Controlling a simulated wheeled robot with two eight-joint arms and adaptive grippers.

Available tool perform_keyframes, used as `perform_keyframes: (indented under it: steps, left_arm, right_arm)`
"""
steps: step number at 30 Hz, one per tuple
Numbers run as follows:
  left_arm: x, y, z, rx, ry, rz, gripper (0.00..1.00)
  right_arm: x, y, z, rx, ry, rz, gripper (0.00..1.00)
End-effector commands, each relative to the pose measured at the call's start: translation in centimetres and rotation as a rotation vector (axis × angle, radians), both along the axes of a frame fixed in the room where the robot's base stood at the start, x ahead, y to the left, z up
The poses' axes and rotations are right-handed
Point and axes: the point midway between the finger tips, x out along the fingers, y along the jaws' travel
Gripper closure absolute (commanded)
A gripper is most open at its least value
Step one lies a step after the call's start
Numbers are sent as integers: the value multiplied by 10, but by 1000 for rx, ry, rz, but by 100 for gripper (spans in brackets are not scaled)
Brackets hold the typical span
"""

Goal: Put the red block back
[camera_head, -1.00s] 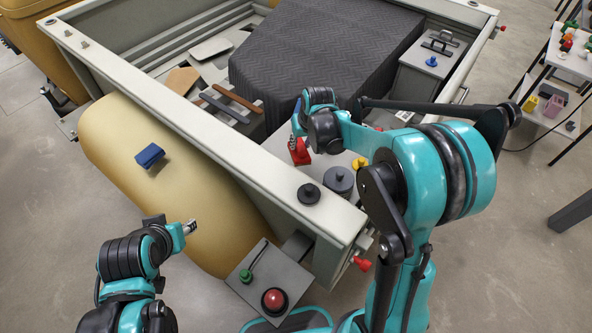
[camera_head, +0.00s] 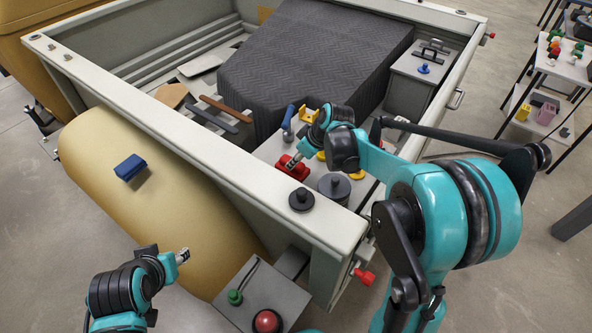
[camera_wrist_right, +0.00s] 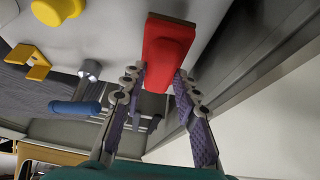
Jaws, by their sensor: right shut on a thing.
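The red block (camera_head: 292,168) is on or just above the light panel inside the tub's near corner, close to the front wall; I cannot tell if it touches the panel. My right gripper (camera_head: 298,160) is shut on it. In the right wrist view the red block (camera_wrist_right: 168,55) sits between the two fingertips of my right gripper (camera_wrist_right: 158,82), with a broad flat base and a raised middle. My left gripper (camera_head: 183,256) is away from it, outside the tub by the tan cylinder; its fingers are too small to judge.
On the panel near the block are a blue-handled lever (camera_head: 288,122), a yellow bracket (camera_head: 309,115) and a dark grey cylinder (camera_head: 334,187). A black knob (camera_head: 301,199) stands on the tub's front rim (camera_head: 215,165). A dark quilted block (camera_head: 310,60) fills the middle.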

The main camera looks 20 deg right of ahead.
Motion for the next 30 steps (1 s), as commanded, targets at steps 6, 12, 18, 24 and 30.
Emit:
perform_keyframes:
  steps: [6, 12, 18, 24, 30]
  left_arm:
    - [0, 0, -11, 0, 0, 0, 60]
    - [0, 0, -11, 0, 0, 0, 60]
    - [0, 0, -14, 0, 0, 0, 60]
    - [0, 0, -13, 0, 0, 0, 60]
    - [0, 0, -13, 0, 0, 0, 60]
  right_arm:
    - [0, 0, -32, 0, 0, -1, 100]
    - [0, 0, -35, 0, 0, -1, 100]
    - [0, 0, -39, 0, 0, -1, 100]
    - [0, 0, -38, 0, 1, -1, 49]
    - [0, 0, -37, 0, 1, -1, 49]
